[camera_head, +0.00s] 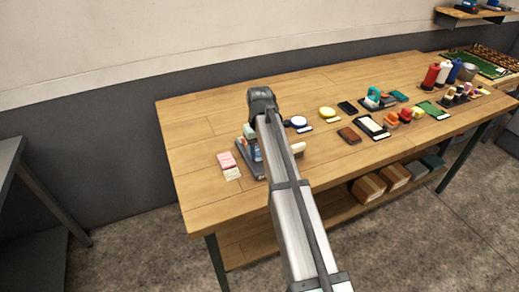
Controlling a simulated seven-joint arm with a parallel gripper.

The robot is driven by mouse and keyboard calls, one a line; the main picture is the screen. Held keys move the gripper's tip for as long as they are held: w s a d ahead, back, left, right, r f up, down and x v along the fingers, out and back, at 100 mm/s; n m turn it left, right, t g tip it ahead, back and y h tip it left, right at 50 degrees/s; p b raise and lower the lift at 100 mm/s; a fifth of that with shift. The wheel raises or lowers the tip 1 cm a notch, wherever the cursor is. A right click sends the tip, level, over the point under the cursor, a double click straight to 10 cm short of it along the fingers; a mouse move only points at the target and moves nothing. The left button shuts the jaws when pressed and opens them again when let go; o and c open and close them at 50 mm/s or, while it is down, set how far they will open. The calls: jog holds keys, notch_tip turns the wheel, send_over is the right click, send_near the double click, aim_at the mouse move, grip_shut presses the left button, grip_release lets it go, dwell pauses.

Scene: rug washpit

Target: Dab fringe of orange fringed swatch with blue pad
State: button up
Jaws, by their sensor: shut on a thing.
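My arm reaches up from the bottom over the left part of the wooden table. Its dark grey end joint stands above a dark tray (244,154). The jaws are hidden behind the arm, so I cannot see what they hold. I cannot make out an orange fringed swatch; the arm covers part of the tray. A small pink piece (226,158) lies left of the tray, with a pale card (232,174) in front of it. A round blue and white item (299,121) sits right of the arm; I cannot tell whether it is the blue pad.
The wooden table (200,120) has bare room at its back left and front right. A yellow round item (327,112), a brown block (349,135) and a white-topped dark tray (372,126) stand right of the arm. Bottles (431,76) stand farther right.

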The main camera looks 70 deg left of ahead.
jog(key=shift+f, duration=0.4)
dwell(0.9)
jog(key=shift+r, duration=0.1)
jog(key=shift+r, duration=3.45)
